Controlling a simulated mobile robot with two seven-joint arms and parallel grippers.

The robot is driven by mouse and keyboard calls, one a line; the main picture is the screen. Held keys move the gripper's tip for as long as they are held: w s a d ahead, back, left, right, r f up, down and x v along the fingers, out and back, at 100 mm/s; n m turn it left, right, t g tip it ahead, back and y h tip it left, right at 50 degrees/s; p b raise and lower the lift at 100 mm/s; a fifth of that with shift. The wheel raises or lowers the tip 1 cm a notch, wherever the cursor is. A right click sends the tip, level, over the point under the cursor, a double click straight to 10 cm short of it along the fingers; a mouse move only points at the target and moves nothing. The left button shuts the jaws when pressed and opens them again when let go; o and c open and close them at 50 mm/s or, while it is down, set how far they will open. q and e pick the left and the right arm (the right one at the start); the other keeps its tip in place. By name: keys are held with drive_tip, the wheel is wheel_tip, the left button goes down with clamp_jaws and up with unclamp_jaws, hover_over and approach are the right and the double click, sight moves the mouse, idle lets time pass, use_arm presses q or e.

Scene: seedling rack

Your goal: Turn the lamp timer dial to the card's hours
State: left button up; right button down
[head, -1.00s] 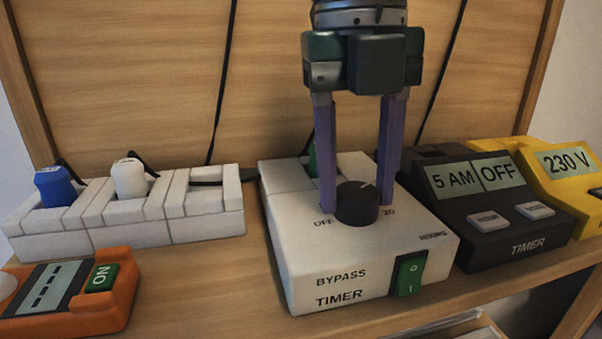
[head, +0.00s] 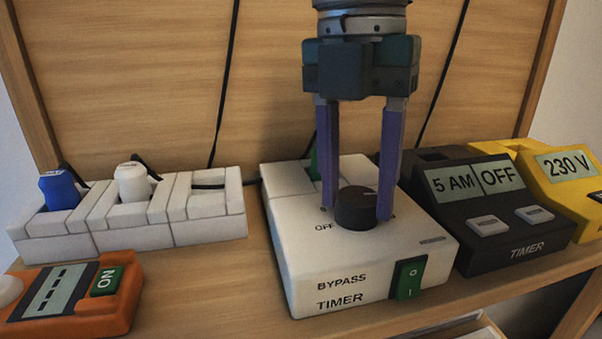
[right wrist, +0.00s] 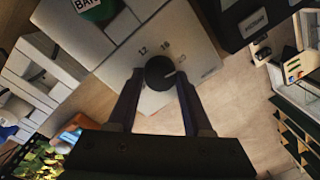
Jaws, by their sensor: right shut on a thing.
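The lamp timer is a white box (head: 290,245) marked BYPASS TIMER, with a green rocker switch on its front right corner. Its round black dial (head: 356,208) stands on the top face and has a thin pale pointer line, directed to the right in the head view. My right gripper (head: 357,212) comes straight down and is shut on the dial, one purple finger on each side. The dial also shows in the right wrist view (right wrist: 159,74), where the numbers 12 and 18 are readable beyond it. The fingers hide some markings. I cannot make out an hours card. My left gripper is not in view.
A black timer (head: 510,240) showing 5 AM and OFF stands close on the right, with a yellow 230 V unit (head: 552,205) beyond it. White sockets (head: 125,240) with blue and white plugs are at left. An orange device (head: 118,312) lies at front left.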

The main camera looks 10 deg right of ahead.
sight(349, 193)
idle(0.4)
drive_tip(key=shift+c, duration=1.6)
unclamp_jaws()
wheel_tip(349, 193, up, 10)
drive_tip(key=shift+w+a, duration=0.2)
